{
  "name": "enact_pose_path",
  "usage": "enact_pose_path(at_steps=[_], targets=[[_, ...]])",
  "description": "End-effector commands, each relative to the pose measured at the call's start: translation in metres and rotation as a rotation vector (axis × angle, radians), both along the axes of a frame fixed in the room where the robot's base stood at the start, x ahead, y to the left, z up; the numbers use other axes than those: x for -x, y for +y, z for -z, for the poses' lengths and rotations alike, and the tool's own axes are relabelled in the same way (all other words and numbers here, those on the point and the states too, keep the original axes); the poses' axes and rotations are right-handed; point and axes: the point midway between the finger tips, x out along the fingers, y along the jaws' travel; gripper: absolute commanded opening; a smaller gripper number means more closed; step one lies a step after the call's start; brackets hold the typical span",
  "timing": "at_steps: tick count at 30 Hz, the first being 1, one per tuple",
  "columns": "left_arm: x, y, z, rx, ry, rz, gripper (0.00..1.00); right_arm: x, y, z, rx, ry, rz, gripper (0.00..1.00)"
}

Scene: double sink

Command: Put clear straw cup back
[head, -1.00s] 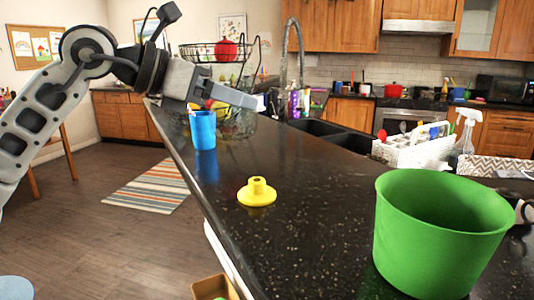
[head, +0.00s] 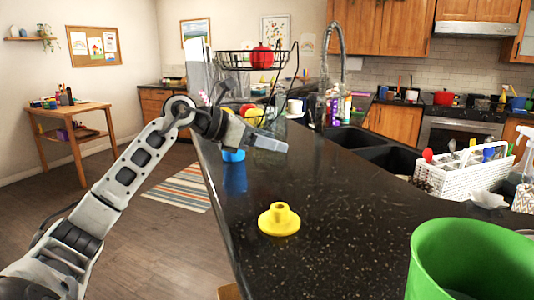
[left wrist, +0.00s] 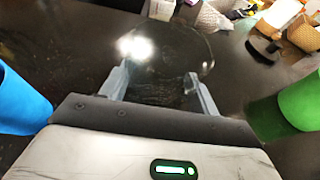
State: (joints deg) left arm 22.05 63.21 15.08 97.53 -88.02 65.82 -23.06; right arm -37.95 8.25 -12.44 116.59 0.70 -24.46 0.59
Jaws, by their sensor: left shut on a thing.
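My left gripper (head: 284,146) is over the dark counter (head: 330,245), just right of the blue cup (head: 234,178). In the left wrist view its two fingers (left wrist: 158,88) are shut on a clear, see-through round thing, which looks like the clear straw cup (left wrist: 165,52). Its faint rim and a bright glint show; no straw can be made out. In the head view I cannot make out the clear cup. The blue cup also shows at the left of the left wrist view (left wrist: 18,103). My right gripper is not in view.
A yellow flanged piece (head: 279,221) lies on the counter. A large green bin (head: 470,258) stands front right and shows in the left wrist view (left wrist: 300,102). A white basket (head: 465,178) stands beside the double sink (head: 350,140). A wire fruit rack (head: 250,70) stands behind the gripper.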

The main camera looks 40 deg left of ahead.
Motion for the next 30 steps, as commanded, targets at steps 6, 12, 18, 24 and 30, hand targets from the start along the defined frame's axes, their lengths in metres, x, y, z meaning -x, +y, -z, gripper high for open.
enact_pose_path(at_steps=[6,12,18,24,30], targets=[[-0.008,0.009,0.018,0.005,0.001,0.001,0.03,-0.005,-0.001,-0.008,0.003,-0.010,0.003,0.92],[-0.007,0.008,0.041,0.003,-0.002,0.001,0.03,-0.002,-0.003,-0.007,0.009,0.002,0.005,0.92],[-0.007,0.008,0.043,-0.001,-0.004,0.000,0.03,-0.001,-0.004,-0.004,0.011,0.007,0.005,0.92],[-0.007,0.008,0.048,-0.001,-0.004,0.000,0.03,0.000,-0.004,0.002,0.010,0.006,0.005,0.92],[-0.007,0.008,0.047,0.001,-0.001,0.001,0.83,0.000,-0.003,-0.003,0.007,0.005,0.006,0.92]])
